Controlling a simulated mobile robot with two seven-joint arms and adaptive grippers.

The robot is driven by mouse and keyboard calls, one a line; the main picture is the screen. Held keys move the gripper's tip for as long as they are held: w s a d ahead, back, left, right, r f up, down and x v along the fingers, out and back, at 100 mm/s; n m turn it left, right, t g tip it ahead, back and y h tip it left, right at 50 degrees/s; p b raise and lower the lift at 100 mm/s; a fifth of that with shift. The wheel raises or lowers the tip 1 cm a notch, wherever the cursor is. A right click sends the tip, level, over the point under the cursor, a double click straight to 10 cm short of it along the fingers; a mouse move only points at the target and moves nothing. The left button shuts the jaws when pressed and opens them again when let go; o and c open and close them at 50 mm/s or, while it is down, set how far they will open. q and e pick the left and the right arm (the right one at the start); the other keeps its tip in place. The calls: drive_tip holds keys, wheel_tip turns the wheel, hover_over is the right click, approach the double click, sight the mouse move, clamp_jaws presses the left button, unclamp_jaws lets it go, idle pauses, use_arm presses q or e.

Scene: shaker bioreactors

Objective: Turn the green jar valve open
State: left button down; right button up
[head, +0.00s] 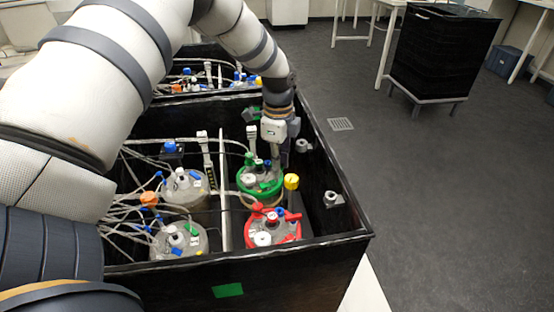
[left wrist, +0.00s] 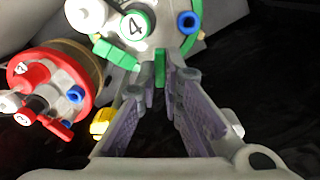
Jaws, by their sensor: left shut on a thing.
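The green jar (head: 258,187) stands in the black box, with a green ring around its lid. In the left wrist view its top, with a white cap marked 4 (left wrist: 135,26), is at the upper middle. My left gripper (left wrist: 165,68) reaches down at the jar's far right side, and its fingertips are closed on a small green valve handle (left wrist: 159,74). A second green handle (left wrist: 112,56) sticks out to the left of it. In the head view the gripper (head: 276,158) partly hides the jar's back edge, and the held handle is not clear there. My right gripper is not in view.
The red jar (head: 288,229) stands just in front of the green one, with a yellow cap (head: 291,181) between. Two grey-lidded jars with many tubes are to the left. The black box's right wall (head: 335,165) is close to my gripper.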

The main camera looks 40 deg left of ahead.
use_arm(q)
drive_tip(key=n, duration=0.4)
drive_tip(key=shift+s+f+n, duration=0.1)
drive_tip(key=shift+f+n, duration=0.1)
drive_tip(key=shift+n, duration=0.1)
idle(0.4)
drive_tip(key=c, duration=1.9)
unclamp_jaws()
drive_tip(key=shift+c, duration=0.2)
drive_tip(key=shift+r, duration=0.1)
wheel_tip(320, 180, up, 12)
